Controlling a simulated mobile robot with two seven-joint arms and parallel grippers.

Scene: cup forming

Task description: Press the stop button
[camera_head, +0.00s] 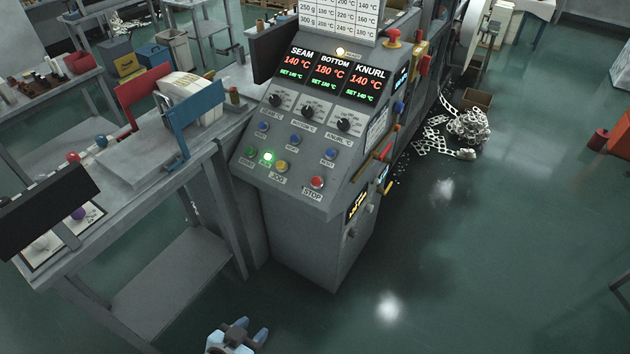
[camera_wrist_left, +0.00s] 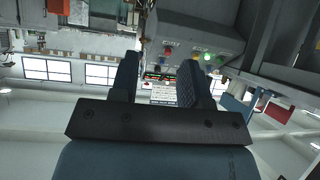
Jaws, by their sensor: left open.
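The red stop button (camera_head: 317,182) sits at the lower right of the machine's sloped control panel (camera_head: 290,190), above a label reading STOP. The button also shows as a small red spot (camera_wrist_left: 167,52) in the upside-down left wrist view, between the fingers' tips in the picture. My left gripper (camera_head: 251,329) is at the bottom of the head view, low in front of the machine and well apart from the button. Its two fingers (camera_wrist_left: 159,62) are spread with nothing between them. My right gripper is in neither view.
A yellow button (camera_head: 282,166) and a lit green button (camera_head: 267,157) lie left of the stop button. Knobs and blue buttons sit higher on the panel. A grey table (camera_head: 150,190) stands left of the machine. The green floor (camera_head: 480,260) to the right is open.

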